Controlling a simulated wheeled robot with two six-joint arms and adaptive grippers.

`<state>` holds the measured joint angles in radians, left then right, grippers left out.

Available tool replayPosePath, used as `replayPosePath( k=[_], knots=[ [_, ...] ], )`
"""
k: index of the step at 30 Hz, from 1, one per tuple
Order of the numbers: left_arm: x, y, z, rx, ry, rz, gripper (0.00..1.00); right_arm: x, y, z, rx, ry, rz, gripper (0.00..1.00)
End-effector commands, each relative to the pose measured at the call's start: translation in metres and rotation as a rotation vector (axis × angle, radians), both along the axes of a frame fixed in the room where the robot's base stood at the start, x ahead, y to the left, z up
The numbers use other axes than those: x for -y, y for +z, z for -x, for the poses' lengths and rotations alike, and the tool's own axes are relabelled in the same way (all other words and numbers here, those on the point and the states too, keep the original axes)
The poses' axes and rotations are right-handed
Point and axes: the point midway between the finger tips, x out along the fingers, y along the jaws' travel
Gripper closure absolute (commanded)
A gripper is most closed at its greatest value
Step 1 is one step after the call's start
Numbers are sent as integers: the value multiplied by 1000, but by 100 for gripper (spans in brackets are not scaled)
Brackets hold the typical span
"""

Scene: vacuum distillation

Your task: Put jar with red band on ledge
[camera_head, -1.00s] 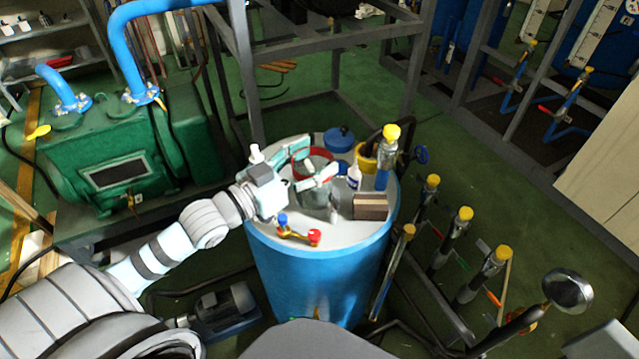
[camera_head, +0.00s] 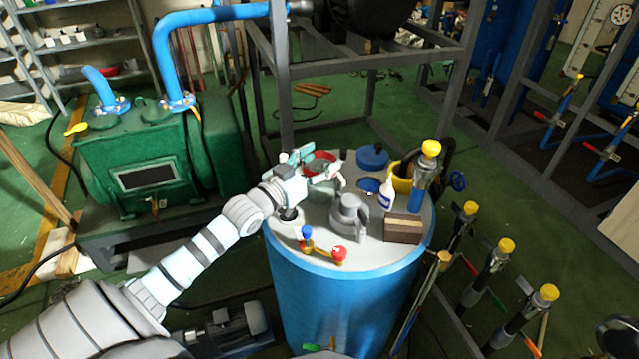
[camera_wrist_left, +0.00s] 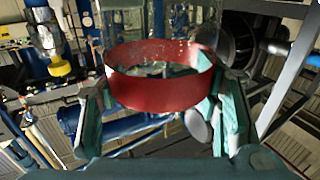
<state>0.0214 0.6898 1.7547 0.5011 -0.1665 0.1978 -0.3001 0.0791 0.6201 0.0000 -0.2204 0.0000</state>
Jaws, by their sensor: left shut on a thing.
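The clear jar with a red band (camera_head: 320,158) is over the back left part of the blue drum's top in the head view. My left gripper (camera_head: 311,176) is shut on it. In the left wrist view the red band (camera_wrist_left: 160,92) sits between the two fingers, with clear glass showing beyond it. The jar appears held above the drum top, but I cannot tell the gap. I cannot tell which surface is the ledge. My right gripper is not in view.
The blue drum (camera_head: 335,290) carries a squeeze bottle (camera_head: 387,195), a brown block (camera_head: 403,229), a yellow container (camera_head: 401,183), a blue-lidded item (camera_head: 372,157) and a red-and-blue valve (camera_head: 322,246). A grey metal frame (camera_head: 283,90) rises behind. A green machine (camera_head: 140,165) stands left.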

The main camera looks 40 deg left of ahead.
Motion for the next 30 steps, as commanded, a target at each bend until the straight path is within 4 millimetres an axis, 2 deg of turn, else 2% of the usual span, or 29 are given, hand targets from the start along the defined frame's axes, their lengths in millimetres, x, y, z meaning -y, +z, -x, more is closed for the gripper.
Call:
replayPosePath(
  k=[1, 4, 14, 15, 18, 30],
  knots=[
    [0, -18, 0, -1, 1, 2, 91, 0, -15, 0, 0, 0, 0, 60],
    [0, -36, 0, -1, 1, 3, 91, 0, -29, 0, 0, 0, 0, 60],
    [0, -35, 0, -1, 0, 0, 91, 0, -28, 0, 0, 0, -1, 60],
    [0, -36, 0, -2, 0, 0, 40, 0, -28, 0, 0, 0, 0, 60],
    [0, -35, 0, -2, 0, 0, 24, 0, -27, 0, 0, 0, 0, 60],
    [0, -31, 1, -2, 1, 1, 23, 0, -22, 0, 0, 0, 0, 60]
  ],
)
